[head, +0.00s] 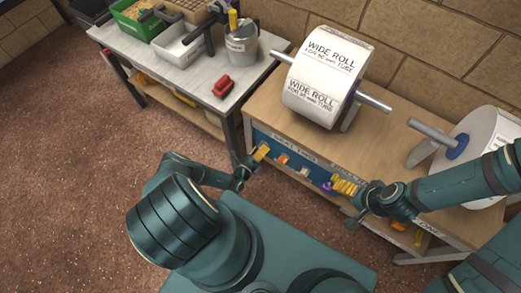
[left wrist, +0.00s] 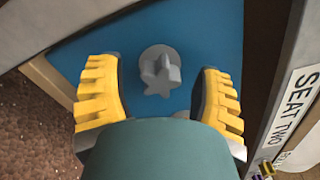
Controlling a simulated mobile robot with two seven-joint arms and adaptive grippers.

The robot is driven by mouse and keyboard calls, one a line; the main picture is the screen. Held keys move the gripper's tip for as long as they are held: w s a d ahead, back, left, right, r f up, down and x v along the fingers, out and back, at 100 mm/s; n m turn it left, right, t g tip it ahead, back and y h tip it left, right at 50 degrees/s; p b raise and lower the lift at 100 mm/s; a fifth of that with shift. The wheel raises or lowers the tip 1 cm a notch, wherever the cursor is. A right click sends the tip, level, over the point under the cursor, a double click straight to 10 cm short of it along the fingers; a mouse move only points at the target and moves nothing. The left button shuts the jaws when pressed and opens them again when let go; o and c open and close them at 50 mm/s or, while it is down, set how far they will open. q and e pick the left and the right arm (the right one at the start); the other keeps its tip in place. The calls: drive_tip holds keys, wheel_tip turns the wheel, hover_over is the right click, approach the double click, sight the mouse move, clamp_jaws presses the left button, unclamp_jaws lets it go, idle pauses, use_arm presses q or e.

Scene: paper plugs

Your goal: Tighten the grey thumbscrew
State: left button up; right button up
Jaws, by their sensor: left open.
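The grey thumbscrew (left wrist: 160,70) has a star-shaped head on a round base and stands out from a blue panel (left wrist: 205,35) in the left wrist view. My left gripper (left wrist: 160,95) is open, with one yellow finger on each side of the thumbscrew and a gap to both. In the head view my left gripper (head: 262,153) is at the left end of the blue panel on the bench front; I cannot make out the thumbscrew there. My right gripper (head: 345,187) is near the panel's right end; its jaw opening is unclear.
An orange piece (head: 282,159) and a purple piece (head: 326,187) sit along the panel. A plate marked SEAT TWO (left wrist: 290,105) stands right of the left gripper. A side table (head: 190,82) holds a red object (head: 222,85) and bins.

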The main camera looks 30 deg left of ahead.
use_arm(q)
drive_tip(key=shift+s, duration=0.2)
drive_tip(key=shift+s+a, duration=0.15)
drive_tip(key=shift+s, duration=1.7)
drive_tip(key=n, duration=1.2)
drive_tip(key=shift+w, duration=2)
